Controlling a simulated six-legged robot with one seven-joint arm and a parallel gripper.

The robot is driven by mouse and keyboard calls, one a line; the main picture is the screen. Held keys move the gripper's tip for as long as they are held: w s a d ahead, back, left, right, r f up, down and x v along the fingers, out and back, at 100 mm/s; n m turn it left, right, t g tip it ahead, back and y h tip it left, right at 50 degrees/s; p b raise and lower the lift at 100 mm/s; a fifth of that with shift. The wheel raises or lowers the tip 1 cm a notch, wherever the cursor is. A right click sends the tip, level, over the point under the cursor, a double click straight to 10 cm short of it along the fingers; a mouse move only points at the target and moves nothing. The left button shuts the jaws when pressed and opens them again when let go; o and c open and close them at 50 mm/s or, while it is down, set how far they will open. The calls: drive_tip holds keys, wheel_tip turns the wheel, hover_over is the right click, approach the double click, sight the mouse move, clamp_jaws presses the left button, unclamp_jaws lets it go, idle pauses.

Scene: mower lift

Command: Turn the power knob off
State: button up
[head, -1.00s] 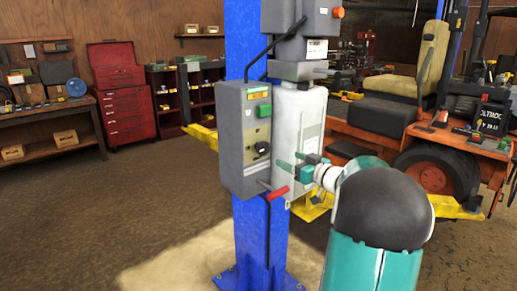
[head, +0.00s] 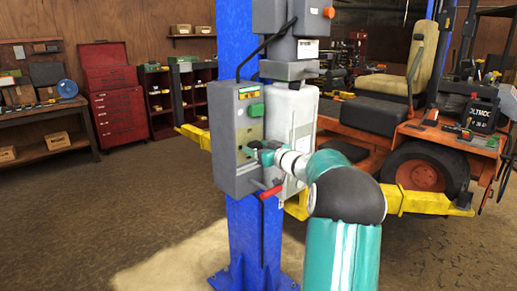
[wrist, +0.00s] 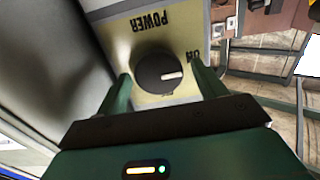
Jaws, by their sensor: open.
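The power knob (wrist: 160,74) is round and black, on a yellowish plate (wrist: 118,32) lettered POWER and ON, which read upside down in the wrist view. Its white pointer mark points right, near the ON lettering. My gripper (wrist: 161,70) is open, with one green finger on each side of the knob. Gaps show between the fingers and the knob; I see no clear contact. In the head view my gripper (head: 256,151) is at the front of the grey control box (head: 228,160), and the knob is mostly hidden behind it.
The box is fixed to a blue post (head: 243,225). A red-handled lever (head: 271,192) sticks out just below my gripper. A green button (head: 256,110) is above it. A pale grey unit (head: 291,110) adjoins on the right. The orange mower (head: 375,150) stands behind.

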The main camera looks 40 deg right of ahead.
drive_tip(key=c, duration=1)
drive_tip(key=shift+o, duration=0.2)
drive_tip(key=shift+m, duration=0.5)
drive_tip(key=m, duration=0.3)
drive_tip(key=shift+d, duration=0.1)
drive_tip(key=m, duration=0.5)
drive_tip(key=shift+d+f, duration=0.1)
drive_tip(key=m, duration=0.4)
drive_tip(key=shift+d+f+m, duration=0.1)
drive_tip(key=shift+m, duration=0.2)
drive_tip(key=shift+f+m, duration=0.1)
drive_tip(key=shift+m, duration=2.1)
